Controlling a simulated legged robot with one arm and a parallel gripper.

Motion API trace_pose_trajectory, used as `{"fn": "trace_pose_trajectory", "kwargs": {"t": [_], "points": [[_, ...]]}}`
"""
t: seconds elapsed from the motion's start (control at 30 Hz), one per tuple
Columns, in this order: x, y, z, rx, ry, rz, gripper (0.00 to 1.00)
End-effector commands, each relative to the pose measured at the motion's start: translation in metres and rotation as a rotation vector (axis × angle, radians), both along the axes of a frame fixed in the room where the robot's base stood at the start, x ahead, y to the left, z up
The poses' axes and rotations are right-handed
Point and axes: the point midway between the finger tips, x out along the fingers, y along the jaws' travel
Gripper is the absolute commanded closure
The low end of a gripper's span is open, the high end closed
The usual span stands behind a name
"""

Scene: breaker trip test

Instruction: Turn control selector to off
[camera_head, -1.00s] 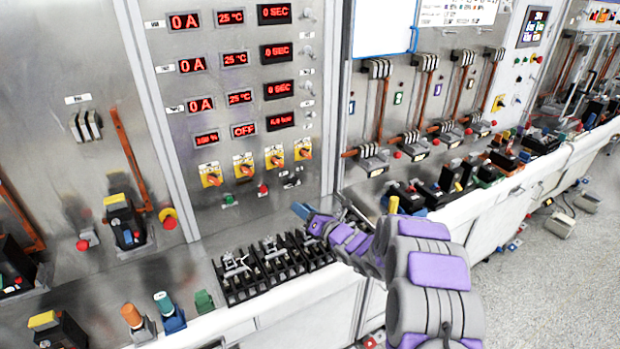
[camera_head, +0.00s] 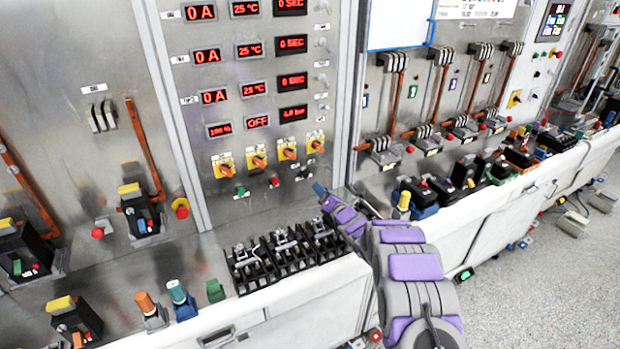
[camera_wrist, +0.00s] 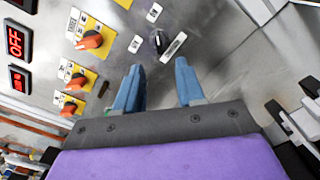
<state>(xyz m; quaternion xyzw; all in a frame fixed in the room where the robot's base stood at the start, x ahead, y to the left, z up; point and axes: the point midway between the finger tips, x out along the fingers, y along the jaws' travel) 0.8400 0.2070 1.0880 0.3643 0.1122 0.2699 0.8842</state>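A small black knob (camera_wrist: 158,40) between white label plates is on the metal panel, just beyond my fingertips in the wrist view. It looks like a selector, but its label is not readable. Orange rotary selectors on yellow plates (camera_wrist: 92,40) stand left of it, and they also form a row low on the panel (camera_head: 257,160) in the head view. I cannot tell by label which one is the control selector. My gripper (camera_wrist: 159,80) is open and empty, its two blue fingers apart and pointing at the panel. In the head view my gripper (camera_head: 319,189) is small, below the row's right end.
Red digital displays (camera_head: 258,122), one reading OFF, are above the orange selectors. Black terminal blocks (camera_head: 285,252) sit on the bench ledge below my gripper. Levers and coloured switches (camera_head: 385,150) line the panel at right.

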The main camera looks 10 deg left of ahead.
Motion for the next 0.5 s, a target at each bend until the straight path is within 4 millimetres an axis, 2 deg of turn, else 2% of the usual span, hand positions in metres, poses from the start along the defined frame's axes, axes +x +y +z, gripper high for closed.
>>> {"fn": "trace_pose_trajectory", "kwargs": {"t": [0.5], "points": [[0.041, 0.028, -0.002, 0.000, 0.001, 0.002, 0.62]]}}
